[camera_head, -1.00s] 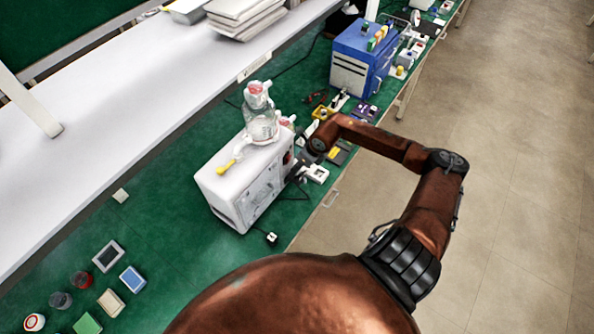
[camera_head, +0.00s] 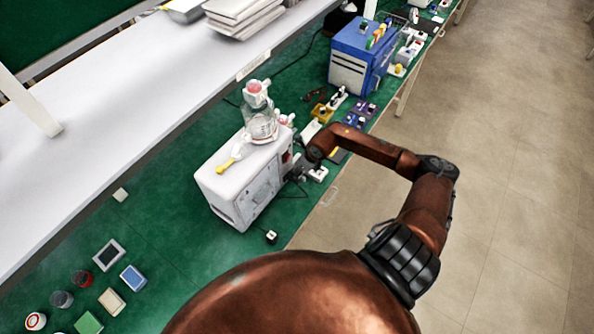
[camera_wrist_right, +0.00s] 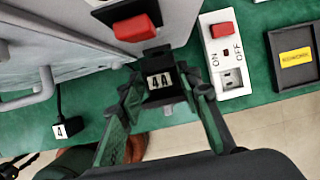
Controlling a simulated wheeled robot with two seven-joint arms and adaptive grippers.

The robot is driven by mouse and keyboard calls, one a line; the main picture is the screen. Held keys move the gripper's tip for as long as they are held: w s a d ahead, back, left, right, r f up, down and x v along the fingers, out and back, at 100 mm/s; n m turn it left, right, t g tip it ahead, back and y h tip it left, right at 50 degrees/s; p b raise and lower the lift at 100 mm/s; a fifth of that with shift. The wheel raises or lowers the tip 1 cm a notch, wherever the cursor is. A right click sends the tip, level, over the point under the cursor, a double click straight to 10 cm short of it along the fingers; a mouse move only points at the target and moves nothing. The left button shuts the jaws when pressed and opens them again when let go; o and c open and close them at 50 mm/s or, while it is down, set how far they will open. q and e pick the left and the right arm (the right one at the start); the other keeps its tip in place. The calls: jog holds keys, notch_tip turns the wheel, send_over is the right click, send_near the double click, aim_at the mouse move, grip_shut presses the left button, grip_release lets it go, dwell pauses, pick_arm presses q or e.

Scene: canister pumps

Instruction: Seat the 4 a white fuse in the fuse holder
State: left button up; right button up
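My right gripper (camera_wrist_right: 160,85) has its fingertips on both sides of a small dark block with a white "4A" label, the 4 A fuse (camera_wrist_right: 159,81), and appears shut on it. The fuse is close to the grey-white pump housing (camera_wrist_right: 70,30), by a dark fitting (camera_wrist_right: 153,54) below a red rocker switch (camera_wrist_right: 135,28). I cannot tell if this fitting is the fuse holder, or whether the fuse touches it. In the head view the white pump (camera_head: 243,180) stands on the green bench, with my right arm reaching its right side. My left gripper is not in view.
A white power strip (camera_wrist_right: 226,62) with a red switch lies right of the fuse. A dark tray (camera_wrist_right: 294,57) with a yellow label is farther right. A corded block marked "4" (camera_wrist_right: 68,128) lies left. A blue box (camera_head: 358,57) stands farther along the bench.

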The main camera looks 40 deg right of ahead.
jog(key=shift+o, duration=0.3)
jog(key=shift+r, duration=0.1)
jog(key=shift+r, duration=0.2)
jog(key=b+v, duration=0.2)
jog(key=v, duration=0.9)
jog(key=shift+s+r, duration=0.2)
jog(key=shift+r, duration=0.15)
